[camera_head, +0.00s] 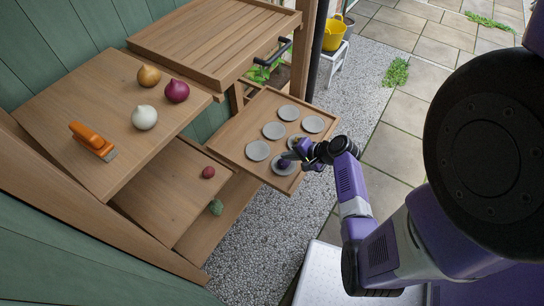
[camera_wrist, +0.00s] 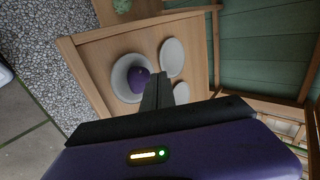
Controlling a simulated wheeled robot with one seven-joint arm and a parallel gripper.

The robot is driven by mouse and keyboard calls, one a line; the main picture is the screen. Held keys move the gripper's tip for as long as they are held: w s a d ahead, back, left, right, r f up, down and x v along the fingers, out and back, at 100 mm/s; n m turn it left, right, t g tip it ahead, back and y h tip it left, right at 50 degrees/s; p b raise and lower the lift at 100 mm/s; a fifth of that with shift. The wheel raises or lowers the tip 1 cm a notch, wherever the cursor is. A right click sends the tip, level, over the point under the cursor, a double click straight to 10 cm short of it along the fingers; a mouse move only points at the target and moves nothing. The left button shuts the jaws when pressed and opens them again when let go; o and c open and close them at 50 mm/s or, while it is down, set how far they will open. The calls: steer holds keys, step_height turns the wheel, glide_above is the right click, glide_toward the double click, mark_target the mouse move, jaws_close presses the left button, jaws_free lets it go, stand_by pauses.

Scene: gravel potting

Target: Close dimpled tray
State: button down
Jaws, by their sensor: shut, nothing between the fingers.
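The dimpled tray (camera_head: 238,136) is a wooden drawer-like tray with several round grey dimples, standing out from under the bench's slatted top. In the wrist view the tray (camera_wrist: 97,58) fills the middle. A small purple bulb (camera_wrist: 138,76) sits in one dimple near the tray's outer edge; in the head view my gripper partly covers it. My gripper (camera_head: 288,157) is shut and empty, its tips over that outer end of the tray, beside the bulb. In the wrist view the closed fingers (camera_wrist: 157,88) point at the tray; whether they touch it I cannot tell.
A shelf on the left bears an orange-handled tool (camera_head: 92,140) and yellow, red and white onions (camera_head: 145,117). A red ball (camera_head: 208,172) and a green one (camera_head: 216,207) lie lower. Gravel (camera_head: 250,240) is clear below.

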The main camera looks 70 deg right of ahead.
mark_target(222, 133)
steer(key=x, duration=0.9)
steer(key=shift+w+d+f+b, duration=0.15)
steer(key=shift+w+f+b, duration=0.1)
steer(key=shift+b, duration=0.1)
steer(key=w+d+b, duration=0.1)
steer(key=w+b, duration=0.3)
steer(key=w, duration=0.3)
steer(key=w+d+b, duration=0.2)
steer(key=w+b, duration=0.1)
steer(key=w, duration=0.5)
steer(key=w+d+b, duration=0.2)
steer(key=w+b, duration=0.2)
steer(key=w, duration=0.4)
steer(key=shift+w+d+f+b, duration=0.1)
steer(key=shift+d+f+b, duration=0.05)
steer(key=shift+d+b, duration=0.15)
steer(key=shift+w+d+b, duration=0.1)
steer(key=shift+w+b, duration=0.25)
steer(key=shift+w, duration=0.15)
steer(key=shift+w+r, duration=0.15)
steer(key=shift+r, duration=0.15)
steer(key=shift+r, duration=0.2)
